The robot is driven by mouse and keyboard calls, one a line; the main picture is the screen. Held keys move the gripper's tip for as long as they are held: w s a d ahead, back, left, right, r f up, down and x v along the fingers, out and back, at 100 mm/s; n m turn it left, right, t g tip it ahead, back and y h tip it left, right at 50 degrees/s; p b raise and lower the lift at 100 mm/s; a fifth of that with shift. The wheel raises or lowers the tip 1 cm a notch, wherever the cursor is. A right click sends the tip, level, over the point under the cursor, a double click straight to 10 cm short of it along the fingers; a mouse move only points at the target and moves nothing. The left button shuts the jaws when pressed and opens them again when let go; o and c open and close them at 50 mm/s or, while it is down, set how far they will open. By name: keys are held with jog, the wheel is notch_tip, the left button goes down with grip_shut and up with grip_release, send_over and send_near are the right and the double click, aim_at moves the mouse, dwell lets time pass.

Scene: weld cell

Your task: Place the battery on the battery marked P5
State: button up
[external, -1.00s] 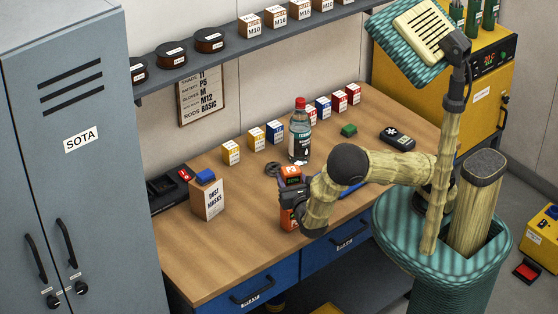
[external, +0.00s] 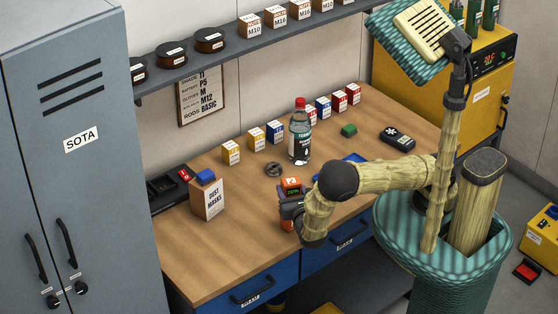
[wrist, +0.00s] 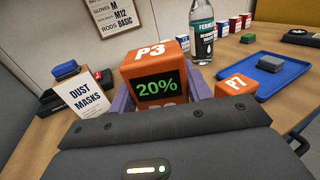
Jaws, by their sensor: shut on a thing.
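My gripper (external: 290,203) is shut on an orange battery (external: 291,184), held upright over the front half of the workbench. In the wrist view the battery (wrist: 158,65) reads P3 on top and has a 20% display facing me. Its lower end shows orange beneath my gripper; I cannot tell whether it touches the bench. A second orange battery (wrist: 236,86), marked P1, stands right of the held one by the blue tray; my arm hides it in the external view. I see no battery marked P5. The wall sign (external: 206,97) has a battery line reading P5.
A dust masks box (external: 208,200) stands left, before a black unit (external: 165,192) with a red part. A bottle (external: 299,140) and a row of small boxes (external: 256,138) stand behind. The blue tray (wrist: 252,85) lies right. The left front of the workbench (external: 200,265) is clear.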

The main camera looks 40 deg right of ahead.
jog(key=o, duration=1.2)
jog(key=shift+r, duration=0.1)
jog(key=b+v, duration=0.3)
jog(key=v, duration=0.9)
jog(key=shift+b, duration=0.3)
